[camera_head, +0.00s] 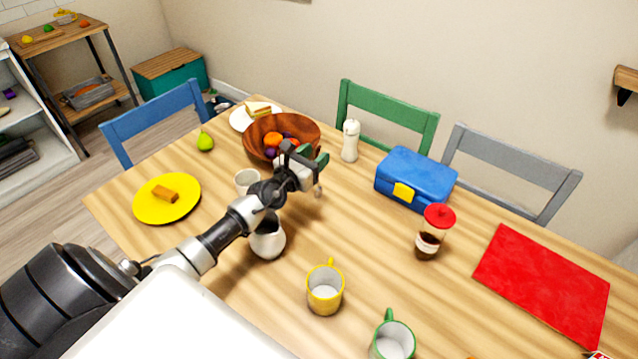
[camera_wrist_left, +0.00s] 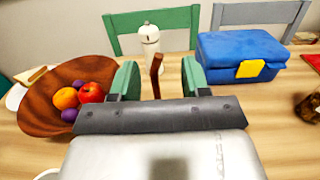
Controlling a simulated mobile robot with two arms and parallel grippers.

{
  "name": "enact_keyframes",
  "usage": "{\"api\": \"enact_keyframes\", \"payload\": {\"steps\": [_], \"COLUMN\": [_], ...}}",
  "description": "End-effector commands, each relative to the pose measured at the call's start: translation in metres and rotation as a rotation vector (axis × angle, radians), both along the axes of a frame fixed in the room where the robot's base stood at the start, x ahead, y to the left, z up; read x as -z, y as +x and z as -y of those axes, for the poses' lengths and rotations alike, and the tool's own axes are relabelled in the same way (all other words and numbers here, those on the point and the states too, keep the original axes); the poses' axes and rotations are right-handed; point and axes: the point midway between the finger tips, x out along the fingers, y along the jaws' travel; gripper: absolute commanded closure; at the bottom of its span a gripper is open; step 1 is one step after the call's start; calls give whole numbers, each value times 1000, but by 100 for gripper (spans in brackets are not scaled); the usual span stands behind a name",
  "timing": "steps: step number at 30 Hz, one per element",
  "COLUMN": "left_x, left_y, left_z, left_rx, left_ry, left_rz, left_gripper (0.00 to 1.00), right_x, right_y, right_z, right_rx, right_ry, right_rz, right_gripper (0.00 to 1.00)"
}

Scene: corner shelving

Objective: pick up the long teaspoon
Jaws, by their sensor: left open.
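My left gripper (camera_head: 305,156) is open, with green fingers, reaching over the table just in front of the wooden fruit bowl. In the left wrist view, a slim upright brown stick-like thing (camera_wrist_left: 156,76) shows between the open fingers (camera_wrist_left: 158,82). It may be the handle of the long teaspoon, but its lower part is hidden behind the gripper body. I cannot tell whether it touches either finger. In the head view I cannot make out a teaspoon clearly; the gripper and arm cover part of the table there. My right gripper is not in view.
The fruit bowl (camera_head: 252,142), white shaker (camera_head: 350,141) and blue lunchbox (camera_head: 416,179) stand beyond the gripper. A white jug (camera_head: 268,242) and white cup (camera_head: 246,180) are close to my arm. A yellow mug (camera_head: 325,290) stands nearer. The table between shaker and yellow mug is mostly clear.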

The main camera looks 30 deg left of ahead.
Motion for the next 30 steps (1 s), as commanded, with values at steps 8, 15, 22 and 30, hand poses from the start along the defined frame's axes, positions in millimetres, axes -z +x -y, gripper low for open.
{"api": "enact_keyframes", "payload": {"steps": [8, 15, 22, 30], "left_x": [-1, -1, -1, -1], "left_y": [37, 42, 42, 42], "left_z": [0, 1, 1, 1], "left_rx": [-1, -1, -1, -1], "left_ry": [2, 2, 2, 1], "left_rz": [3, 1, 1, 2], "left_gripper": [54, 54, 75, 100], "right_x": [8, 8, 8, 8], "right_y": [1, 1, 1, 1], "right_z": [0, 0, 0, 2], "right_rx": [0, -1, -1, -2], "right_ry": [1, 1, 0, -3], "right_rz": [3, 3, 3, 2], "right_gripper": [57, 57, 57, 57]}}
